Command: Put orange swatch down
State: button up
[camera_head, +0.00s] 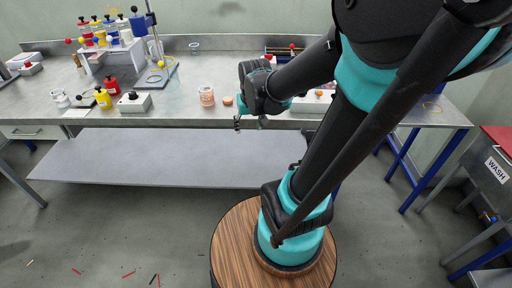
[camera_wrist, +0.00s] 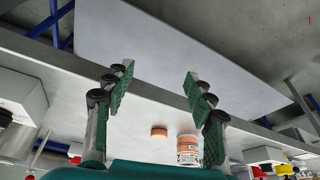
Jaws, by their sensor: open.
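I cannot make out an orange swatch for sure in either view. My gripper (camera_head: 250,123) is in front of the bench's front edge, above the grey lower shelf. In the wrist view its two green-padded fingers (camera_wrist: 158,85) are spread wide with nothing between them. A small orange disc (camera_head: 227,100) lies on the bench near the front edge, just left of my gripper; it also shows in the wrist view (camera_wrist: 159,132). A clear jar with an orange-and-white label (camera_head: 207,96) stands beside it, and in the wrist view (camera_wrist: 188,149) too.
The lower shelf (camera_head: 180,155) is bare. Small coloured strips (camera_head: 128,274) lie on the floor. A WASH station (camera_head: 493,168) is at right.

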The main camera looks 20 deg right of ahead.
jog(key=s+f, duration=0.5)
jog(key=s, duration=0.3)
jog(key=shift+s+d+f, duration=0.35)
jog(key=shift+s+f, duration=0.05)
dwell(0.4)
